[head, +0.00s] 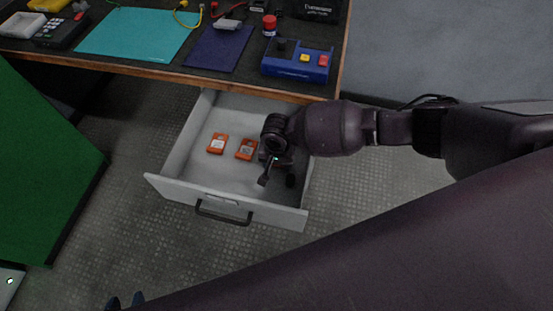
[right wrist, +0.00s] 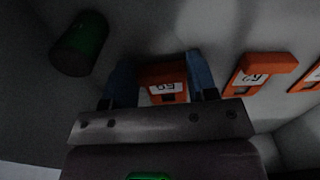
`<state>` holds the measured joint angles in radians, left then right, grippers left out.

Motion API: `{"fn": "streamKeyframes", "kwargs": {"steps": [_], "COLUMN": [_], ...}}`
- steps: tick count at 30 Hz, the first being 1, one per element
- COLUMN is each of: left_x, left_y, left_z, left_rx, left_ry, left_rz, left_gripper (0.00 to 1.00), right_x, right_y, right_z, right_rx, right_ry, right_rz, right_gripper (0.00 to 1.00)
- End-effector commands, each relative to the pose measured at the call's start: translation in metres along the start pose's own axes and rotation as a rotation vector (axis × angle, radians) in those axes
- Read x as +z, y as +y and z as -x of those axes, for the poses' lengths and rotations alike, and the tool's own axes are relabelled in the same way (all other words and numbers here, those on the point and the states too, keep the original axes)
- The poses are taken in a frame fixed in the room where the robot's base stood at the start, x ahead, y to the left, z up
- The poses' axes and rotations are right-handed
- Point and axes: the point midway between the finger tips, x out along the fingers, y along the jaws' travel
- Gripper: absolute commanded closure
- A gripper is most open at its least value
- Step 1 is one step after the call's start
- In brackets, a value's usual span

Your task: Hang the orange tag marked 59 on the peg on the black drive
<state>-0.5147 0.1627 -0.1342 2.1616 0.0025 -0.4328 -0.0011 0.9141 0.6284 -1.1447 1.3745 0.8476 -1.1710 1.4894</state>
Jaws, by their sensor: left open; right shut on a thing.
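My right gripper (right wrist: 163,80) is shut on an orange tag (right wrist: 163,72), with one blue finger on each side of it. The tag's white label is upside down and blurred; it may read 59. In the head view my right gripper (head: 276,180) is inside the open drawer, at its right side, and hides the held tag. My left gripper (head: 125,302) shows only its fingertips at the bottom edge, apart and empty. I cannot make out the black drive or its peg in either view.
Two other orange tags (head: 217,143) (head: 246,149) lie in the grey drawer (head: 180,187). A dark green cylinder (right wrist: 80,45) is near the right gripper. The workbench above holds a blue button box (head: 297,64) and mats. A green panel (head: 40,170) stands left.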

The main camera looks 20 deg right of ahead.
Motion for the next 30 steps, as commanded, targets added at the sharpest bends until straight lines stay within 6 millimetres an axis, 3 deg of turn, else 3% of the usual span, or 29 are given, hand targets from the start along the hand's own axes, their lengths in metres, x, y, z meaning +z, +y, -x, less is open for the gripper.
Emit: {"fn": "streamKeyframes", "kwargs": {"steps": [10,11,15,30], "left_x": [0.004,0.004,0.005,0.010], "left_y": [0.001,0.002,0.003,0.004], "left_z": [-0.001,-0.001,-0.001,-0.003], "left_rx": [0.002,0.002,0.004,0.005], "left_ry": [-0.007,-0.007,-0.010,-0.018], "left_rz": [0.002,0.002,0.004,0.006], "left_gripper": [0.57,0.57,0.57,0.57], "right_x": [0.001,0.000,0.000,0.001], "right_y": [0.000,0.000,0.000,0.001], "right_z": [-0.004,-0.004,-0.004,-0.003], "right_rx": [0.000,0.000,0.000,0.001], "right_ry": [-0.002,-0.001,-0.001,-0.002], "right_rz": [-0.001,-0.001,-0.001,0.001], "right_gripper": [0.69,0.44,0.23,0.22]}}
